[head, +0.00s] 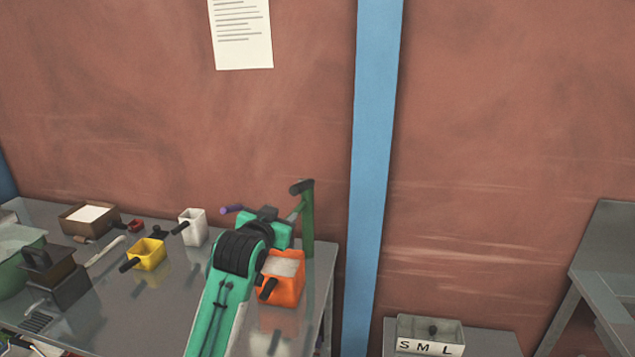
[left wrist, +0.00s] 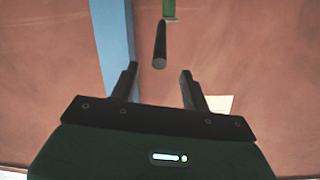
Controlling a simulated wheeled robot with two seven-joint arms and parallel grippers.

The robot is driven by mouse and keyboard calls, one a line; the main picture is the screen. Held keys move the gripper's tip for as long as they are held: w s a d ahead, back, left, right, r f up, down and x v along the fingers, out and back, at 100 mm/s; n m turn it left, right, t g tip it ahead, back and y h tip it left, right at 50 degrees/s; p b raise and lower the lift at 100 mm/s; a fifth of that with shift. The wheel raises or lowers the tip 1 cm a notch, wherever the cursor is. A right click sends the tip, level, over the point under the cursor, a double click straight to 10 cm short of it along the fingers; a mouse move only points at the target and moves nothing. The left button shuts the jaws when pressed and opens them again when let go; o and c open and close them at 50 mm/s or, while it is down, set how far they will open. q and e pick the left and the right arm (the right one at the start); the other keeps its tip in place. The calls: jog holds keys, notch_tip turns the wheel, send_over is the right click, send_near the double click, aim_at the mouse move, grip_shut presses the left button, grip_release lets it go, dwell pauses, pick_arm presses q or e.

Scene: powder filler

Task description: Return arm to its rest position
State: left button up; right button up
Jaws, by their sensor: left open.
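My left arm reaches up from the bottom of the head view, and my left gripper (head: 296,210) is beside a dark green upright post (head: 308,225) with a black handle (head: 301,186) at its top. In the left wrist view my left gripper (left wrist: 159,72) is open, its two dark fingers apart. The black handle (left wrist: 161,42) shows between and beyond them, with a bit of the green post (left wrist: 170,10) above. I cannot tell its distance from the fingers. Nothing is held. My right gripper is not in view.
An orange container of white powder (head: 287,283) stands right of my left arm on the grey table (head: 130,305). Left are a white container (head: 193,229), a yellow one (head: 149,254) and a brown box (head: 88,219). A blue pillar (head: 371,180) stands behind the table's right end.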

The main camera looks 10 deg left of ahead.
pick_arm(q)
jog(key=s+a+f+g, duration=0.1)
jog(key=s+f+g, duration=0.5)
jog(key=s+f, duration=1.3)
jog(key=s+a+f+g, duration=0.15)
jog(key=s+f, duration=0.25)
jog(key=s, duration=0.4)
jog(key=s+f+n+g+y, duration=0.1)
jog(key=s+f+g, duration=0.3)
jog(key=s, duration=0.5)
jog(key=s+f+g, duration=0.1)
jog(key=s+f, duration=0.4)
jog(key=s, duration=0.3)
notch_tip(320, 180, down, 32)
jog(key=s+f+g, duration=0.1)
jog(key=s+a+f+b, duration=0.1)
jog(key=s+f, duration=0.8)
jog(key=s+a+f+g, duration=0.1)
jog(key=s+a+f, duration=0.1)
jog(key=s+f, duration=0.7)
jog(key=shift+s+a+f+b, duration=0.3)
jog(key=shift+s+f+b, duration=0.05)
jog(key=shift+s+f, duration=0.1)
